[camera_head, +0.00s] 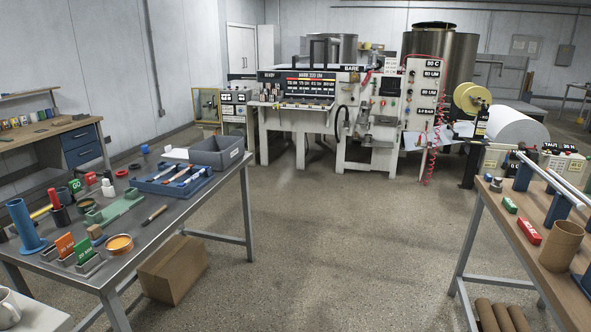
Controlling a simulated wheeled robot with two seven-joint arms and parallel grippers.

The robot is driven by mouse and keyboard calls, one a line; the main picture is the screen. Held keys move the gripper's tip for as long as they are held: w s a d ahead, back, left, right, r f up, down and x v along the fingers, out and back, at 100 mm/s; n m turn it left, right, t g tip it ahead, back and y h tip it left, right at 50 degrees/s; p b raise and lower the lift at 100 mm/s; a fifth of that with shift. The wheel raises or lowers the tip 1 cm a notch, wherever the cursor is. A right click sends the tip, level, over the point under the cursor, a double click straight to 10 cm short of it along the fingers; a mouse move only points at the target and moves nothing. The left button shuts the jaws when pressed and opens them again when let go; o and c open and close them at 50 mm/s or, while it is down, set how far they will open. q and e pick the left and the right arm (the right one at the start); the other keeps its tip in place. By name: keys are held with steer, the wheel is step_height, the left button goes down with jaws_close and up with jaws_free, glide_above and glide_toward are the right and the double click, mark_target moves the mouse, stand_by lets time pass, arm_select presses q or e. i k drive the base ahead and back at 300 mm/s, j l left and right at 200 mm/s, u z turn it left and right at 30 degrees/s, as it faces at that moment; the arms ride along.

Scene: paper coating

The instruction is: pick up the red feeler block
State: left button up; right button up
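A red block (529,232) with white marking lies on the wooden top of the right table (499,218), near its left edge. A smaller green block (510,205) lies just behind it. A brown cardboard tube (563,242) stands to the right of the red block. On the left table, an orange-red plate (65,246) and a green plate (84,252) with white lettering stand upright in grey holders. Which of these red pieces is called the feeler block cannot be read for sure. Neither of my grippers shows.
The left metal table (180,222) holds a blue tray (150,187), a grey bin (216,153), a blue cylinder (24,224) and an orange-filled tin (119,245). A cardboard box (172,269) sits on the floor below. The floor between the tables is clear up to the coating machine (298,130).

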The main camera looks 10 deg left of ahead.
mark_target(90, 179)
steer(key=i+u, duration=0.1)
steer(key=i, duration=0.5)
steer(key=i+l, duration=0.15)
steer(key=i, duration=0.5)
steer(key=i+u, duration=0.15)
steer(key=i, duration=0.45)
